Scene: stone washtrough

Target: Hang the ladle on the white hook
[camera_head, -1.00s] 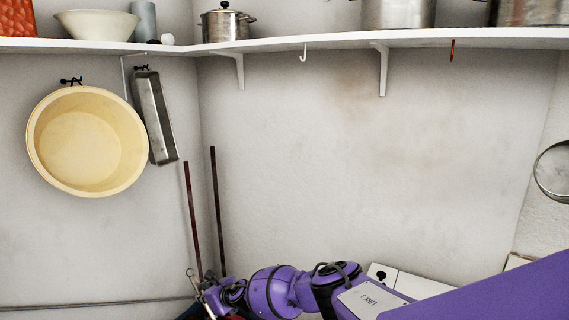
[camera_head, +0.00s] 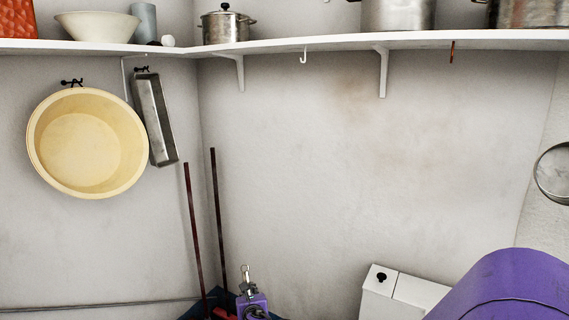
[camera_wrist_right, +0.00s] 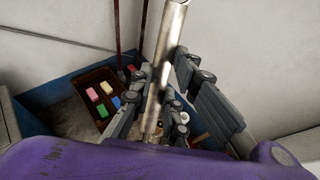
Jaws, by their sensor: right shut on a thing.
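The white hook (camera_head: 303,56) hangs under the front of the shelf, empty. In the right wrist view, a shiny metal handle (camera_wrist_right: 169,38), which I take as the ladle's, runs upward between the fingers of my right gripper (camera_wrist_right: 158,92), which is shut on it. In the head view, its upper end (camera_head: 245,271) sticks up at the bottom edge above my purple wrist, well below and left of the hook. The ladle's bowl is not clearly visible. My left gripper is not in view.
A red hook (camera_head: 452,52) hangs farther right under the white shelf (camera_head: 330,41), with a bracket (camera_head: 382,72) between the hooks. A yellow basin (camera_head: 85,142) and metal tin (camera_head: 155,118) hang left. Two dark poles (camera_head: 217,205) stand in the corner. The wall below the hook is clear.

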